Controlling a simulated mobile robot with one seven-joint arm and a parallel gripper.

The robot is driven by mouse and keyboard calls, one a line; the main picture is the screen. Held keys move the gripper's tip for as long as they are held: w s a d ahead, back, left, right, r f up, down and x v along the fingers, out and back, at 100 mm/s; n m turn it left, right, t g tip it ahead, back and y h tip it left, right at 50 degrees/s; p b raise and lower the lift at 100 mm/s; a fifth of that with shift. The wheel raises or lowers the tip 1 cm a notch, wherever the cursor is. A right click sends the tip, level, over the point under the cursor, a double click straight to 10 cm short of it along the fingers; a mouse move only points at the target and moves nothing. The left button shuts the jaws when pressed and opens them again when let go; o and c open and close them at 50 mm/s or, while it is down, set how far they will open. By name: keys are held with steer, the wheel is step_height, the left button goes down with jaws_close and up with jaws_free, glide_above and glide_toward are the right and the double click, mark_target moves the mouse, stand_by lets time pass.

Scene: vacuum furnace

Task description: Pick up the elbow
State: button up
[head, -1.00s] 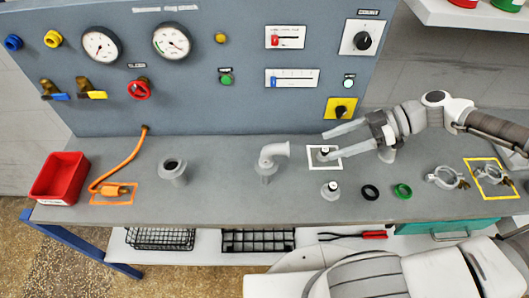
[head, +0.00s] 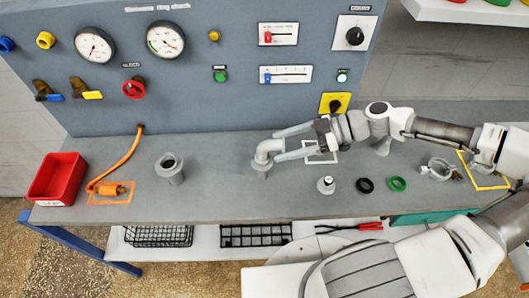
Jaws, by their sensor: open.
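The elbow (head: 264,152) is a grey metal pipe bend with flanged ends. It stands upright on the bench in the head view, with its upper end turned right. My gripper (head: 277,146) is open, its two long fingers reaching left to the elbow. One finger lies on the far side of the upper end and one on the near side. The elbow still appears to rest on the bench. I cannot tell whether either finger touches it.
A white square outline (head: 334,160) lies under my gripper. A small grey fitting (head: 326,186), a black ring (head: 365,185) and a green ring (head: 398,183) lie right of the elbow. A flanged port (head: 170,168) stands left. The gauge panel (head: 225,100) rises close behind.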

mark_target(267, 149)
steer(key=x, duration=0.5)
steer(key=shift+p, duration=0.3)
jaws_close()
